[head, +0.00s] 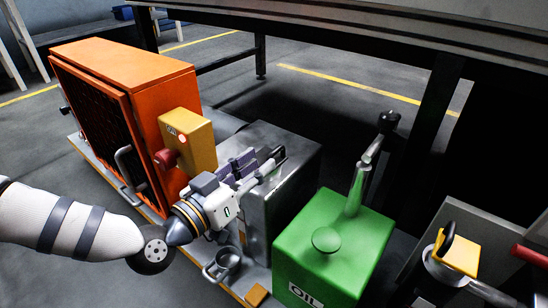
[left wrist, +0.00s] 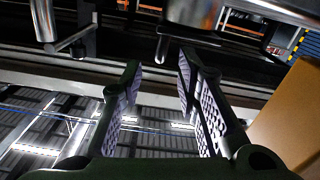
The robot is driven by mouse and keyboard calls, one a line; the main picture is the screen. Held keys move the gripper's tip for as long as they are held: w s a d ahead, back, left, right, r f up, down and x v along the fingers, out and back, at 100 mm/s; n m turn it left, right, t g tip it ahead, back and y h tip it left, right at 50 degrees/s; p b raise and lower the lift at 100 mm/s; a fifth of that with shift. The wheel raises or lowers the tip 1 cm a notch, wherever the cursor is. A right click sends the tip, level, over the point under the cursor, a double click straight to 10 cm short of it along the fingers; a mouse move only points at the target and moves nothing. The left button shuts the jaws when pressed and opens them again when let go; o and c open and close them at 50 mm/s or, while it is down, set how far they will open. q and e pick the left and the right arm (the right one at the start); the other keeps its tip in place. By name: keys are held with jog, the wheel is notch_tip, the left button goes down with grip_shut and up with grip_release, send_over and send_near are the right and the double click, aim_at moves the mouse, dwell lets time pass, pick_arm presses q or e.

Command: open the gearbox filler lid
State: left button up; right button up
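A grey metal box (head: 297,160), which looks like the gearbox, stands between the orange cabinet and the green oil can in the head view. My left gripper (head: 244,162) is at its left upper side, with its purple pads showing. A dark-tipped metal handle (head: 275,158) lies just beyond the fingers; I cannot tell whether it belongs to the filler lid. In the left wrist view my left gripper (left wrist: 160,65) is open, with a clear gap between its pads. A thin dark metal piece (left wrist: 163,45) shows beyond the gap. My right gripper is not in view.
A dark table leg (head: 430,120) rises behind.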

aim_at(269, 156)
pick_arm(q)
jog(key=b+x, duration=0.1)
jog(key=x, duration=0.4)
jog(key=shift+f+b, duration=0.15)
jog(key=shift+b, duration=0.15)
jog(key=shift+w+d, duration=0.3)
jog(key=shift+w, duration=0.1)
